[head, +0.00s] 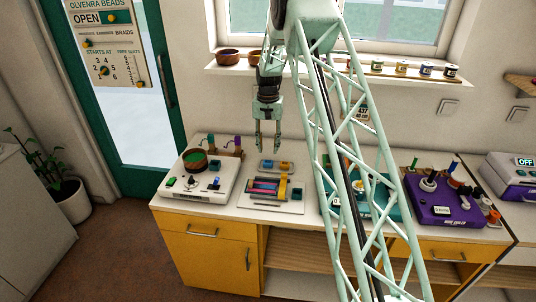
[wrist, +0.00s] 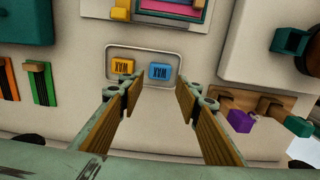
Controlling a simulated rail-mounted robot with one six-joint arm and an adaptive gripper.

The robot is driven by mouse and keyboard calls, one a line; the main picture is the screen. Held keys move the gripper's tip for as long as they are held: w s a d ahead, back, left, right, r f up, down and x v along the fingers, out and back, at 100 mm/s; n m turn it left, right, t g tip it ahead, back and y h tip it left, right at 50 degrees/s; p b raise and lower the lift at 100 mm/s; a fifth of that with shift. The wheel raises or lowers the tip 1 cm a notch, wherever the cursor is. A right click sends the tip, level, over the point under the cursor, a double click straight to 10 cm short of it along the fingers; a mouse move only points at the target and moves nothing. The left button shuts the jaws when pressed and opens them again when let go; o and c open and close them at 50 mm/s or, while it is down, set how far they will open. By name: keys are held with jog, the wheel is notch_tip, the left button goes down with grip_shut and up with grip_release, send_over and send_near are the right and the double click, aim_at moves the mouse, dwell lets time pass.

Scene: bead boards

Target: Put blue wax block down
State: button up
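In the wrist view the blue wax block (wrist: 160,72) rests in a shallow pale tray (wrist: 144,49), just right of a yellow wax block (wrist: 122,67). Both lie flat with their WAX labels showing. My gripper (wrist: 159,98) is open, with its two wood-coloured pads spread apart and nothing between them. The blue block appears beyond the gap between the fingertips, apart from them. In the head view my gripper (head: 267,148) points down above the counter near the tray (head: 276,172).
A board with coloured strips (head: 265,204) lies in front of the tray. A wooden stand with purple and green pieces (wrist: 272,103) is near the right finger in the wrist view. A purple machine (head: 440,205) sits farther right.

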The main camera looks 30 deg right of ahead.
jog(key=shift+r, duration=1.9)
jog(key=shift+r, duration=0.1)
